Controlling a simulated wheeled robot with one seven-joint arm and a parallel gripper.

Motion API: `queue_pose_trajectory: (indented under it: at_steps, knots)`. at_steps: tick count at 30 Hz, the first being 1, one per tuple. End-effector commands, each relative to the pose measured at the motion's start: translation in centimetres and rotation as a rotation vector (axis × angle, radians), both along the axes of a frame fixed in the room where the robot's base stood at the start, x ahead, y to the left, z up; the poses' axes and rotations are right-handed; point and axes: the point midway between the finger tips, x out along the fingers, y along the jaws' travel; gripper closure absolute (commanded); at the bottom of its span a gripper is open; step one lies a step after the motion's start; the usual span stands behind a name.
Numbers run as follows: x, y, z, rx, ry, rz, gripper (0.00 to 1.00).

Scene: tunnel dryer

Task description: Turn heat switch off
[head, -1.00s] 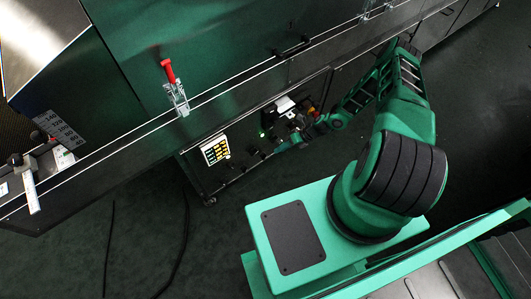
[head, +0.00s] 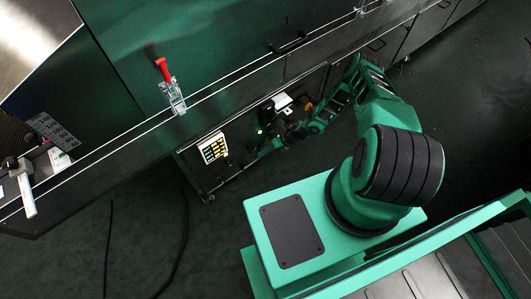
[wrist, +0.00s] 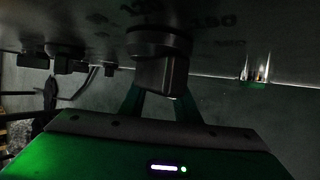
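In the wrist view a dark rotary switch knob (wrist: 162,76) hangs from the panel above with a squared handle. My gripper (wrist: 160,103) has its two green fingers apart, slanting in toward the knob's handle. Their tips are partly hidden by it, so I cannot tell whether they touch. The panel lettering is upside down and dim, and I cannot confirm that this knob is the heat switch. In the head view my gripper (head: 268,149) is close to the dryer's lower control panel, where the knob cannot be made out.
A round red-yellow button (head: 308,106) is to the right. A red-handled clamp (head: 172,85) stands above. Dark cables (head: 185,225) lie on the floor.

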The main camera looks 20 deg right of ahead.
Motion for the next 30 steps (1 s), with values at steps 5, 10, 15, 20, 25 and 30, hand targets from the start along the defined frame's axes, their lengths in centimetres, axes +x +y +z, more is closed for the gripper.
queue_pose_trajectory:
  at_steps: [5,10,15,20,25,30]
  knots:
    - [0.03,0.19,-0.18,0.0,0.0,0.0,0.71]
    - [0.03,0.18,-0.17,0.0,0.001,0.001,0.78]
    - [0.04,0.13,-0.17,0.0,0.0,0.0,0.99]
    - [0.04,0.09,-0.19,-0.001,0.0,0.0,0.99]
    - [0.05,0.04,-0.2,-0.002,0.0,-0.001,0.99]
    - [0.06,-0.01,-0.21,-0.003,0.0,-0.001,0.99]
